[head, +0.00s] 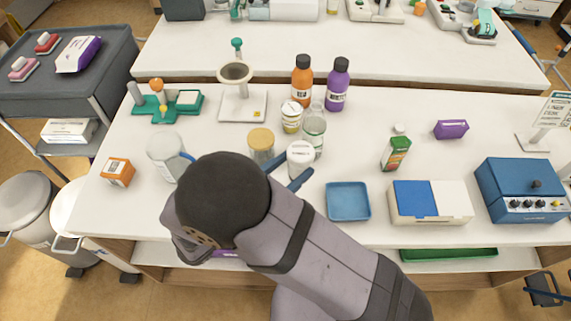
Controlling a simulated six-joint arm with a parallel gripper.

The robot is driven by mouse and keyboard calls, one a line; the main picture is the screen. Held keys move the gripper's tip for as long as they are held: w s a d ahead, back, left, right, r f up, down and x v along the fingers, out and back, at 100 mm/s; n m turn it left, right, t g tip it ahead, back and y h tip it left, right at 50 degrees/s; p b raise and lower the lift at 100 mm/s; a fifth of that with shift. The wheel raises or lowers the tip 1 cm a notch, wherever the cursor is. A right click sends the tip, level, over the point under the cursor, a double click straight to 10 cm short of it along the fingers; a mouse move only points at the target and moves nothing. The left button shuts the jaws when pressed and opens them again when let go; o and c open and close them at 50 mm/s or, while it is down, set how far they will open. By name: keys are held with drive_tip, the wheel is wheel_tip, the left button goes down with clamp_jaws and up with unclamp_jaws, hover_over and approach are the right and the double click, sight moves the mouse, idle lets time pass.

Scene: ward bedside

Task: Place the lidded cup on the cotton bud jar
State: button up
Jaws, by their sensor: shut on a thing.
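My gripper (290,174) has two blue fingers, partly hidden by my dark wrist and grey arm. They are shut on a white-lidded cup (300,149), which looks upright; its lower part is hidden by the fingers. What looks like the cotton bud jar (261,140), a clear jar with a tan lid, stands upright just left of the cup. Its contents are hard to make out, and my wrist is close in front of its base. I cannot tell how high the cup is above the table.
A clear bottle (314,128), a yellow-labelled pot (292,115), an orange bottle (301,78) and a purple bottle (337,85) crowd behind the cup. A translucent container (165,158) stands left. A blue tray (348,201) lies right.

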sight(289, 158)
drive_tip(key=shift+w+d+r, duration=0.2)
drive_tip(key=shift+d+r, duration=0.1)
drive_tip(key=shift+r, duration=0.1)
drive_tip(key=r, duration=0.1)
drive_tip(key=w+r+p, duration=0.1)
drive_tip(key=d+r+m+g+h, duration=0.1)
drive_tip(key=shift+w, duration=0.35)
drive_tip(key=w+a+r+n+t+y, duration=0.5)
drive_tip(key=w+a+r+y, duration=0.15)
drive_tip(key=w+a, duration=0.35)
drive_tip(key=shift+s+a+f+p, duration=0.15)
drive_tip(key=shift+f+p, duration=0.25)
drive_tip(key=shift+f, duration=1.35)
drive_tip(key=shift+s+a+f+p, duration=0.1)
drive_tip(key=shift+f+p, duration=0.25)
drive_tip(key=shift+f, duration=1.4)
drive_tip(key=shift+s+a+f+p, duration=0.15)
drive_tip(key=shift+f+p, duration=0.25)
drive_tip(key=shift+f, duration=1.35)
drive_tip(key=shift+f, duration=0.15)
drive_tip(key=o, duration=1.2)
